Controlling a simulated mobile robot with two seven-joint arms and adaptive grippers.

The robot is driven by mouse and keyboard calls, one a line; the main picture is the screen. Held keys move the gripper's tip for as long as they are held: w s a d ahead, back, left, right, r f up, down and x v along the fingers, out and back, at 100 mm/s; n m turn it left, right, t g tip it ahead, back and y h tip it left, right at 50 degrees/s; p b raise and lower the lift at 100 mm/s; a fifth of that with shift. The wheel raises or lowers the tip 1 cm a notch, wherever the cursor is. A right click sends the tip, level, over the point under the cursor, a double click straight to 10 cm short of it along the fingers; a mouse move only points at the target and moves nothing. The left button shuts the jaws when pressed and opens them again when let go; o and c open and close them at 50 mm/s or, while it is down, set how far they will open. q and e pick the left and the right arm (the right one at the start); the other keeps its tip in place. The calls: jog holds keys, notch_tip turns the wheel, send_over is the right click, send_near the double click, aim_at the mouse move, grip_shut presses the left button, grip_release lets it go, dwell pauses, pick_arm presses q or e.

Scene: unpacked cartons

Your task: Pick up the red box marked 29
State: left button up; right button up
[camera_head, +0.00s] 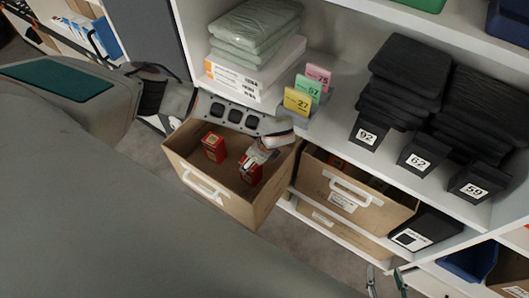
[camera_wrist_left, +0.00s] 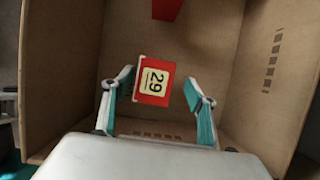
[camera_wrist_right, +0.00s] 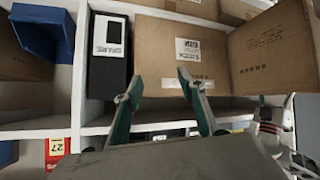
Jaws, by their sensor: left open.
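The red box marked 29 (camera_wrist_left: 155,80) lies in an open cardboard carton, its yellow label showing in the left wrist view. My left gripper (camera_wrist_left: 159,92) is open, with one finger on each side of the box; I cannot tell if either touches it. In the head view my left gripper reaches down into the carton (camera_head: 185,172), partly covering a red box (camera_head: 250,173) there. My right gripper (camera_head: 385,274) is open and empty at the bottom of the head view; it also shows before the shelves in the right wrist view (camera_wrist_right: 162,84).
Another red box (camera_head: 213,148) lies in the carton and shows at the top of the left wrist view (camera_wrist_left: 167,8). The carton walls stand close around my left gripper. A second carton (camera_head: 345,190) is on its right. Number cards (camera_head: 297,101) stand on the shelf above.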

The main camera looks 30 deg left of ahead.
pick_arm(q)
jog(key=shift+d+f, duration=0.1)
jog(key=shift+f, duration=0.3)
jog(key=b+x, duration=0.1)
jog(key=x, duration=0.2)
jog(key=shift+s, duration=0.2)
jog(key=b+x, duration=0.1)
jog(key=x, duration=0.1)
jog(key=s+b+x, duration=0.1)
jog(key=x, duration=0.1)
jog(key=shift+d+f, duration=0.15)
jog(key=shift+f, duration=0.15)
jog(key=shift+w+f, duration=0.1)
jog(key=shift+f, duration=0.1)
jog(key=shift+w+r, duration=0.1)
jog(key=shift+r, duration=0.1)
jog(key=c, duration=1.4)
pick_arm(e)
jog(key=shift+d+f, duration=0.3)
jog(key=shift+f, duration=0.5)
